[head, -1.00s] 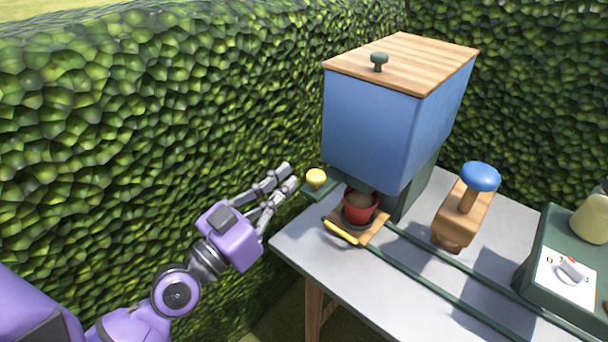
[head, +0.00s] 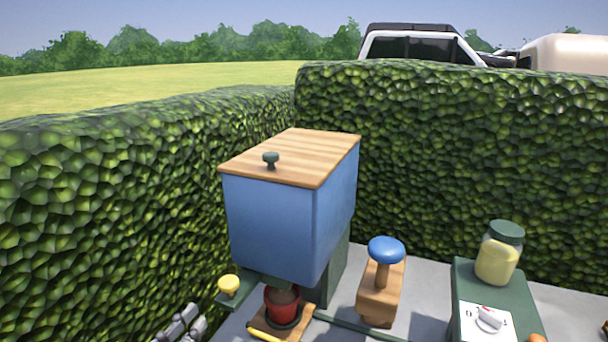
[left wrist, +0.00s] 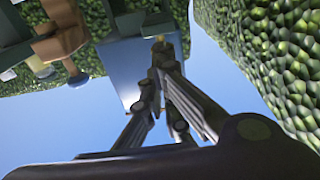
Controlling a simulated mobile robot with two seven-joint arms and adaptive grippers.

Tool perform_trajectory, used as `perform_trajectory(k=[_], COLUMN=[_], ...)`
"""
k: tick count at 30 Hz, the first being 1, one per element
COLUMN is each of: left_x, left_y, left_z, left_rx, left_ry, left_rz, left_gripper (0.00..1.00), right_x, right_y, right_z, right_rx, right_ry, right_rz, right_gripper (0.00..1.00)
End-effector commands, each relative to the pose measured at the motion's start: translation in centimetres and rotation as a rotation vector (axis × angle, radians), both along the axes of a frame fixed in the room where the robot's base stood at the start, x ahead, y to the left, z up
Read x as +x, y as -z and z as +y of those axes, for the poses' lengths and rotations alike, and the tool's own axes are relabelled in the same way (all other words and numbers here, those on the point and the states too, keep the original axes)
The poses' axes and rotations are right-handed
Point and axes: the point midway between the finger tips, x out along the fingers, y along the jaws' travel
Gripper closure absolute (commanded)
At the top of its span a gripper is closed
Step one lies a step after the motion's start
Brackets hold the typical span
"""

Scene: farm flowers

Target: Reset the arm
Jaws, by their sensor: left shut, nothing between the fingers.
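My left gripper (head: 186,322) shows at the bottom edge of the head view, left of the table, with its arm cut off below. In the left wrist view its fingers (left wrist: 160,52) come together at the tips, with nothing held between them. A yellow knob (head: 229,285) on a green ledge is just right of and above the gripper in the head view, apart from it. My right gripper is in neither view.
A blue bin (head: 272,225) with a wooden lid stands over a red flower pot (head: 281,305). A wooden block with a blue knob (head: 386,250), a green box (head: 465,285) and a jar (head: 498,258) stand right. Hedges (head: 110,210) close in left and behind.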

Motion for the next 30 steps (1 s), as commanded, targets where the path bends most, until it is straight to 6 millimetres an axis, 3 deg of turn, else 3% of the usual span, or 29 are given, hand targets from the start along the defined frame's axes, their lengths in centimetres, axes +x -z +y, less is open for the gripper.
perform_trajectory(k=[1,6,9,13,15,19,24,30], left_x=[-0.5,-5.3,-10.1,-17.1,-20.4,-24.7,-26.5,-26.6], left_y=[3.5,15.2,21.1,26.6,28.3,29.6,29.8,30.0], left_z=[0.4,1.4,1.5,0.9,0.2,-1.3,-1.4,-1.4], left_rx=[0.017,0.088,0.128,0.183,0.207,0.210,0.195,0.197], left_ry=[-0.027,-0.129,-0.188,-0.245,-0.261,-0.274,-0.285,-0.284], left_rz=[0.085,0.381,0.543,0.718,0.783,0.854,0.883,0.885], left_gripper=[1.00,1.00,1.00,1.00,1.00,1.00,1.00,1.00], right_x=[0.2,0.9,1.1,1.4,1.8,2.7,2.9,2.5], right_y=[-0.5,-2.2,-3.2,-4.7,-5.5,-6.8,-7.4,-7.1], right_z=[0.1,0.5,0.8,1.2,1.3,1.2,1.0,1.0], right_rx=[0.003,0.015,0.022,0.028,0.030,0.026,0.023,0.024], right_ry=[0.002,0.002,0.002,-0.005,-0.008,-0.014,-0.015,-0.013], right_rz=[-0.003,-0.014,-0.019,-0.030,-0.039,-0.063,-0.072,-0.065], right_gripper=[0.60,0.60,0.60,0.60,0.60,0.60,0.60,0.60])
